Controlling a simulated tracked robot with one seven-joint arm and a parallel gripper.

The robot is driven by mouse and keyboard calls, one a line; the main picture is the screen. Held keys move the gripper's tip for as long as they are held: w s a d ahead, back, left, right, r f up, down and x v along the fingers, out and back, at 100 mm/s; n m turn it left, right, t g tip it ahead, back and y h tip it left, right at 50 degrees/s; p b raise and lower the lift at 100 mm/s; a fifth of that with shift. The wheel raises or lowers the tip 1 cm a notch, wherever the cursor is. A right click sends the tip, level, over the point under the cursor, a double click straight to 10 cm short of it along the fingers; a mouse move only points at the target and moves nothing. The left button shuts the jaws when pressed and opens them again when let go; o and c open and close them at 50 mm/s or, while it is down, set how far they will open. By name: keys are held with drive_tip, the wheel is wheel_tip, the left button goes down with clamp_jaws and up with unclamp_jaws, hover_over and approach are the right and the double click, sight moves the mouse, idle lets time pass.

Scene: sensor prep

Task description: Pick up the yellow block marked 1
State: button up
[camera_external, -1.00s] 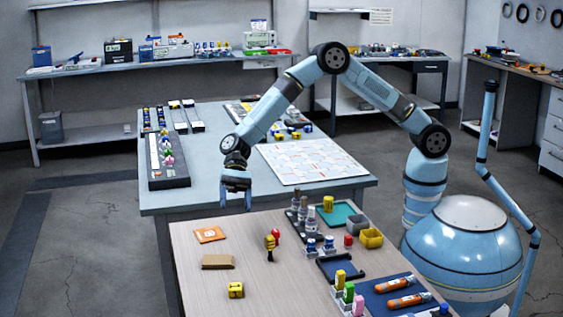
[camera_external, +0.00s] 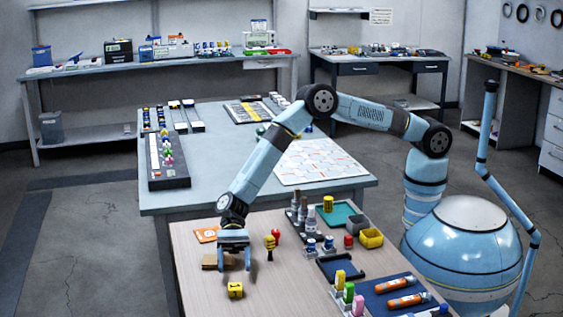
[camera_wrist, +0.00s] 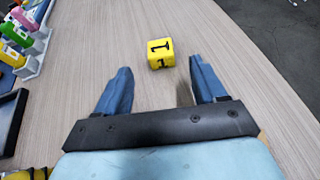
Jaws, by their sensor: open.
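The yellow block marked 1 (camera_external: 235,290) lies on the wooden table near its front left part. In the wrist view the yellow block (camera_wrist: 160,53) shows a black 1 on its top and sits just beyond the fingertips, roughly between their lines. My gripper (camera_external: 235,269) is above the table, behind the block in the external view, with its fingers pointing down. It also shows in the wrist view (camera_wrist: 160,75), open, with nothing between its two blue fingers.
A brown flat block (camera_external: 211,262) and an orange card (camera_external: 206,235) lie beside my gripper. A yellow and black item (camera_external: 269,247) and a red piece (camera_external: 276,234) stand to its right. Coloured bottles (camera_external: 349,293) stand farther right. The table around the yellow block is clear.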

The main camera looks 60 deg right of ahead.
sight(235, 285)
drive_tip(key=shift+x, duration=3.2)
drive_tip(key=c, duration=1.1)
drive_tip(key=shift+r, duration=0.15)
